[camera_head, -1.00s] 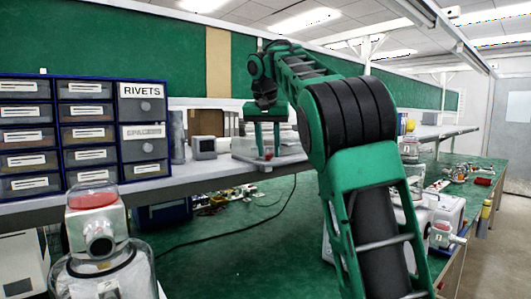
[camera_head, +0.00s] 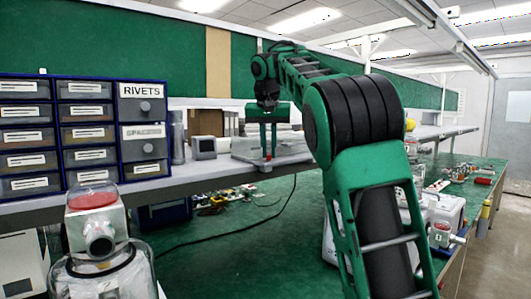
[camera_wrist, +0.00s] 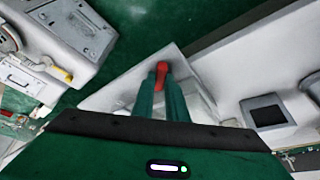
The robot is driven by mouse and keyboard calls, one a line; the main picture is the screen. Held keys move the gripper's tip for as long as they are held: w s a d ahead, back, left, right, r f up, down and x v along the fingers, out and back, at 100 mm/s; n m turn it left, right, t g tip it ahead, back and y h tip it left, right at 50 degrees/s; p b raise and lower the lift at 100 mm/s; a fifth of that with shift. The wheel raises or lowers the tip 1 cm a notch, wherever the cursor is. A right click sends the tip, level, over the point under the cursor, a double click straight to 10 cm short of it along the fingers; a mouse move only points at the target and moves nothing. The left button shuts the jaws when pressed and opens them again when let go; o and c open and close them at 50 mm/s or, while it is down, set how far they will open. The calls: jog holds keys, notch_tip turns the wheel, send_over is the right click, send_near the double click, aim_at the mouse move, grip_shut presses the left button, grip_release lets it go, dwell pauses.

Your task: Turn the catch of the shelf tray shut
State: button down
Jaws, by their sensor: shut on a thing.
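The shelf tray (camera_head: 244,148), a pale see-through box on a light base, stands on the shelf near the middle of the head view. Its small red catch (camera_head: 268,157) is at the tray's front, below my fingertips. My gripper (camera_head: 268,150) points down and is shut on the catch. In the wrist view, both green fingers (camera_wrist: 161,85) flank the red catch (camera_wrist: 161,70), near a corner of the tray (camera_wrist: 125,88). The fingers hide part of the catch, and its exact angle is hard to tell.
A drawer cabinet (camera_head: 85,130) and a small grey box (camera_head: 203,147) stand left of the tray on the shelf (camera_head: 200,176). A canister pump (camera_head: 97,240) stands at the near left. Loose parts and a black cable lie on the green bench (camera_head: 240,235) below.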

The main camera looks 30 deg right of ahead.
jog(key=shift+s+d+n+t+y, duration=0.15)
jog(key=shift+n+y, duration=0.1)
jog(key=shift+n, duration=0.5)
jog(key=shift+w+d+n+t+y, duration=0.1)
jog(key=shift+n+y, duration=0.2)
jog(key=shift+n, duration=0.4)
jog(key=shift+s+d+n+t+y, duration=0.15)
jog(key=shift+n+y, duration=0.1)
jog(key=shift+n, duration=0.5)
jog(key=shift+f+n+y, duration=0.15)
jog(key=shift+n+y, duration=0.55)
jog(key=shift+n, duration=1.3)
jog(key=shift+a+f+n, duration=0.1)
jog(key=shift+n, duration=0.3)
jog(key=c, duration=1.8)
grip_release()
jog(key=shift+w, duration=0.1)
jog(key=shift+o, duration=0.2)
jog(key=v, duration=1)
jog(key=shift+r, duration=0.45)
